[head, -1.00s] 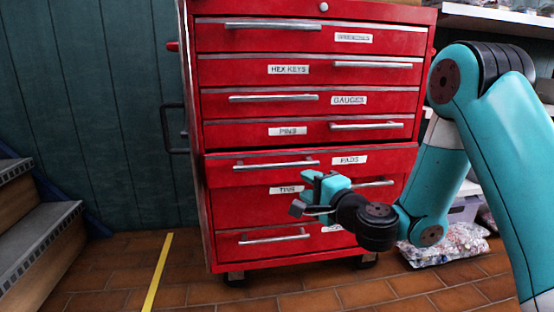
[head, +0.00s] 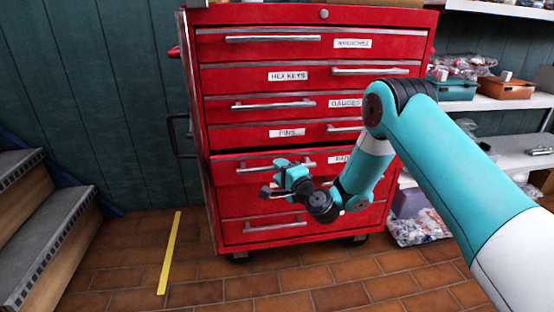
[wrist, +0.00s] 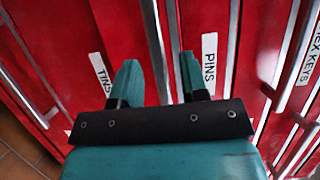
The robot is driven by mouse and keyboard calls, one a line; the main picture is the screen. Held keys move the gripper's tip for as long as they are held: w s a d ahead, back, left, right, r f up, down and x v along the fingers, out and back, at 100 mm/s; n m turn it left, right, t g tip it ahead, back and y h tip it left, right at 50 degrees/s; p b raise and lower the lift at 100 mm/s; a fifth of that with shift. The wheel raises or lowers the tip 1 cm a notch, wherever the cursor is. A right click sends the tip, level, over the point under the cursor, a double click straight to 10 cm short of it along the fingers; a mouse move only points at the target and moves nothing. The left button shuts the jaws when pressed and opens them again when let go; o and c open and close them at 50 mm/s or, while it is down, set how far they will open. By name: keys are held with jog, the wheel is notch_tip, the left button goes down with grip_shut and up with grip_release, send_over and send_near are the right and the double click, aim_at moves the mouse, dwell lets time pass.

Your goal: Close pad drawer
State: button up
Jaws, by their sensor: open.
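The pad drawer (head: 225,173) is in the red cabinet, below the drawer labelled PINS. It stands out a little from the front. My gripper (head: 275,187) is open and empty in front of the cabinet, at the lower edge of the pad drawer and close under the handle. In the wrist view, the fingers (wrist: 160,80) are apart, with the handle bar (wrist: 155,45) seen between them. I cannot tell whether they touch it.
Drawers labelled PINS (head: 260,135) and HEX KEYS (head: 250,78) above look shut. Shelves with bins (head: 455,88) stand at the right, and a bag (head: 420,229) lies on the floor. Steps (head: 40,230) are at the left. The tiled floor in front is clear.

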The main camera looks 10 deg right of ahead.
jog(key=shift+p+x, duration=0.3)
jog(key=shift+x, duration=0.75)
